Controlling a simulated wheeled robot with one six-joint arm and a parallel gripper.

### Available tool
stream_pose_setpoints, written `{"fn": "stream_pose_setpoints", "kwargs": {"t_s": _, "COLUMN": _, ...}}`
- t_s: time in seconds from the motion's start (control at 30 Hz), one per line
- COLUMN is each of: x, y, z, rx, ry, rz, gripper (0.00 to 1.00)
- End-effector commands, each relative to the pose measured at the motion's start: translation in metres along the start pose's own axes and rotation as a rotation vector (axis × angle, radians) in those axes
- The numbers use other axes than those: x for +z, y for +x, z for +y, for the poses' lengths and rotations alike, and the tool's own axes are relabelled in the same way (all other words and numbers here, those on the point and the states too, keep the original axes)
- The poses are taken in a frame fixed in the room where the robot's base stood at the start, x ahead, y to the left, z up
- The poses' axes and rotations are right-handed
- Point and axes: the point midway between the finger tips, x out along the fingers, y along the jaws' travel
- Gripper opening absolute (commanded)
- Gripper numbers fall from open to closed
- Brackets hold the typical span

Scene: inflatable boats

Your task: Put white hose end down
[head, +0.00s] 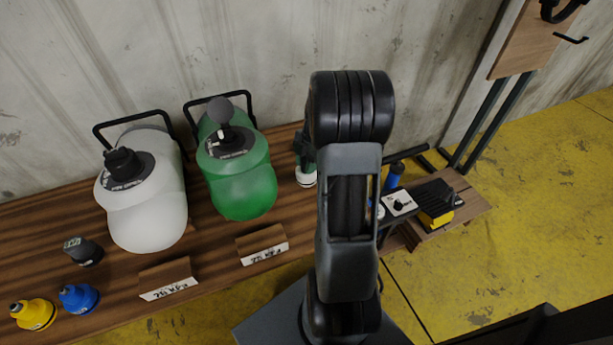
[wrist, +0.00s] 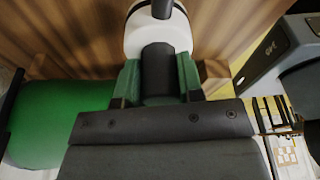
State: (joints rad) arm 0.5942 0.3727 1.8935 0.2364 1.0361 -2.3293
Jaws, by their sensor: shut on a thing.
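The white hose end (wrist: 150,36) has a round white base and a black cylindrical neck. My gripper (wrist: 158,80) is shut on that neck, with one green finger on each side in the wrist view. In the head view the white hose end (head: 306,180) shows just left of my arm, over the wooden bench (head: 222,222) and right of the green canister. My gripper (head: 308,152) is mostly hidden behind my arm there. I cannot tell whether the white base touches the bench.
A green canister (head: 243,185) and a white canister (head: 150,205) stand on the bench behind small label blocks (head: 262,245). Yellow (head: 35,314), blue (head: 78,297) and black (head: 83,251) hose ends sit at left. A small table (head: 468,205) with tools stands at right.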

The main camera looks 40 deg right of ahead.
Motion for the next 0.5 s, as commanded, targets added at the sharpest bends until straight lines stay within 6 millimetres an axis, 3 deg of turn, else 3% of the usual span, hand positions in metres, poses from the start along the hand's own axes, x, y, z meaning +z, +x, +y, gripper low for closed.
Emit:
{"fn": "stream_pose_setpoints", "kwargs": {"t_s": 0.27, "x": 0.004, "y": 0.017, "z": 0.0, "rx": -0.001, "ry": 0.0, "rz": 0.0, "gripper": 0.04}}
{"fn": "stream_pose_setpoints", "kwargs": {"t_s": 0.5, "x": 0.011, "y": 0.045, "z": 0.0, "rx": -0.001, "ry": 0.002, "rz": 0.0, "gripper": 0.04}}
